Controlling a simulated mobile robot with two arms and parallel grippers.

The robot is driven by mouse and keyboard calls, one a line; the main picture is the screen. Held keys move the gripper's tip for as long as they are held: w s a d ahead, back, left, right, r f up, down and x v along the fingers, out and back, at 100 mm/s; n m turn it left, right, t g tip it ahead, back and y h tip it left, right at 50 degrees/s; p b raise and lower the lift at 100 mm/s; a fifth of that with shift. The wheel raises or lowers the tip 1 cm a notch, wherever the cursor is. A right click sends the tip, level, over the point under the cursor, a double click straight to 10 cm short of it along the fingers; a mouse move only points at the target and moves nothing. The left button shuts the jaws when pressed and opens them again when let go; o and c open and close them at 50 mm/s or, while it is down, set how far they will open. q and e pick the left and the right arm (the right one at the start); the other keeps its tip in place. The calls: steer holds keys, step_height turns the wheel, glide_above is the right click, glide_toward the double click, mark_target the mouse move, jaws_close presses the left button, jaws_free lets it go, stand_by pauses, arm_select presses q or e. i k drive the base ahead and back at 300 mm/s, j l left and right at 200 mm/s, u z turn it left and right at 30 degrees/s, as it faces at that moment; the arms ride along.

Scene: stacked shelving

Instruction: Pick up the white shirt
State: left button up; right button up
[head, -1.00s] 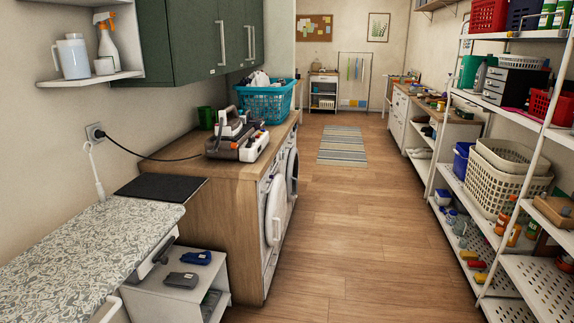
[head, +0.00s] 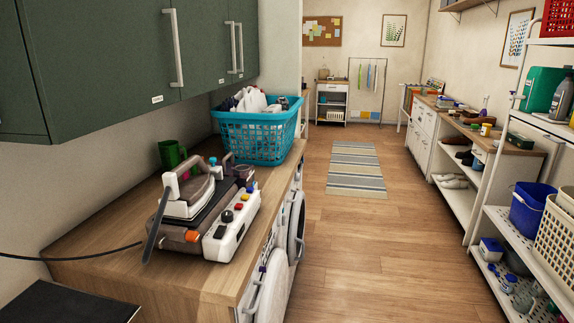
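A teal laundry basket (head: 262,141) stands on the far end of the wooden counter at the left. Clothes are heaped in it, and white cloth (head: 252,100) shows above its rim, with darker cloth beside it. I cannot tell whether the white cloth is a shirt. Neither of my grippers is in the head view.
A steam iron on its base (head: 205,212) sits on the wooden counter (head: 120,267), nearer than the basket. Green cabinets (head: 120,60) hang above. Shelving (head: 520,236) lines the right. The wooden floor between is clear up to a striped rug (head: 356,170).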

mark_target(274, 109)
steer(key=i+l+u, duration=0.15)
steer(key=i, duration=0.65)
steer(key=i+u, duration=0.15)
steer(key=u, duration=0.85)
